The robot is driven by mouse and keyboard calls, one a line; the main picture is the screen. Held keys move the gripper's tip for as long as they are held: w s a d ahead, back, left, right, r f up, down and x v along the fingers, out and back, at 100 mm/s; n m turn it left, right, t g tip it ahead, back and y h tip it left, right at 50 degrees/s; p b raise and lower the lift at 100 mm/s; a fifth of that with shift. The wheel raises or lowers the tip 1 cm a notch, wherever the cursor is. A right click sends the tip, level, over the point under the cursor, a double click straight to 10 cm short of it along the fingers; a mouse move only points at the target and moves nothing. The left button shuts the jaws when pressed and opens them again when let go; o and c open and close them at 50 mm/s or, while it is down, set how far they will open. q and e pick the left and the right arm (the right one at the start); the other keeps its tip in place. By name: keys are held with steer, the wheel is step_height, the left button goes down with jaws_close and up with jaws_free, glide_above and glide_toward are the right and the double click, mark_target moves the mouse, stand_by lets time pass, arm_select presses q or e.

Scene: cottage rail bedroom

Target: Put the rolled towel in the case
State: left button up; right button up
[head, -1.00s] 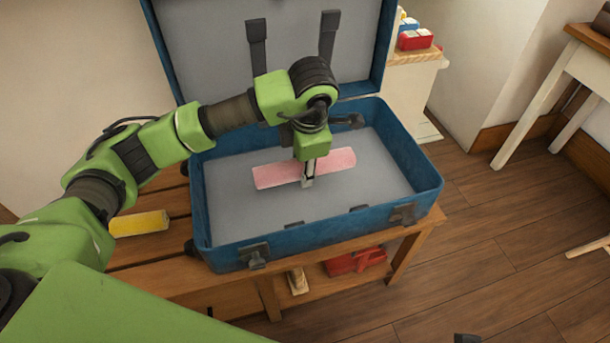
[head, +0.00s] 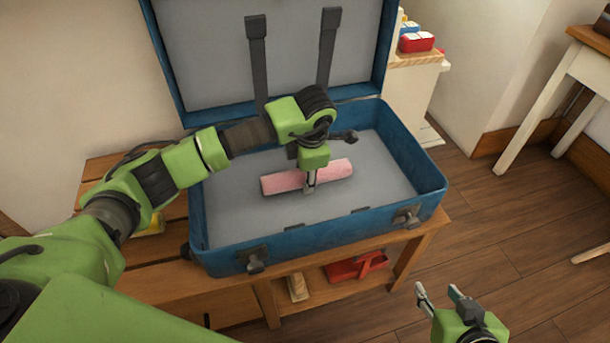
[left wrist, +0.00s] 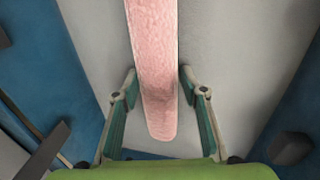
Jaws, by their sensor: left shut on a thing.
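The rolled towel (head: 335,172) is pink and lies crosswise inside the open blue case (head: 330,240), low over or on its grey floor; I cannot tell whether it touches. My left gripper (head: 310,187) points down and is shut on the towel near its middle. In the left wrist view the towel (left wrist: 154,50) runs lengthwise between the two fingers of the left gripper (left wrist: 157,85). My right gripper (head: 442,292) is open and empty at the bottom right, in front of the case and apart from it.
The case stands on a wooden bench (head: 150,285), its lid (head: 205,60) raised at the back. A yellow thing (head: 152,226) on the bench is mostly hidden by my left arm. A red thing (head: 357,266) sits on the lower shelf. Floor at right is clear.

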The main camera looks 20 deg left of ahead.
steer(key=shift+w+r, duration=0.1)
steer(key=shift+w, duration=0.05)
arm_select(q)
steer(key=o, duration=1.2)
steer(key=shift+f, duration=0.1)
steer(key=shift+c, duration=0.2)
arm_select(e)
steer(key=shift+w+a+r, duration=0.1)
steer(key=shift+w+r, duration=0.05)
steer(key=shift+r, duration=0.05)
arm_select(q)
steer(key=p+v, duration=0.1)
steer(key=v, duration=0.4)
steer(key=shift+r, duration=0.3)
steer(key=p+v, duration=0.1)
steer(key=v, duration=0.5)
steer(key=shift+r+p, duration=0.3)
steer(key=shift+r, duration=0.05)
arm_select(e)
steer(key=s+d+f+g, duration=0.1)
steer(key=s+f+g, duration=0.1)
steer(key=s, duration=0.4)
steer(key=s+d+f+g+h, duration=0.1)
steer(key=s+d+f+g, duration=0.1)
steer(key=s, duration=0.3)
steer(key=shift+s+d+f+g, duration=0.3)
steer(key=shift+s+g, duration=0.05)
steer(key=shift+g, duration=0.35)
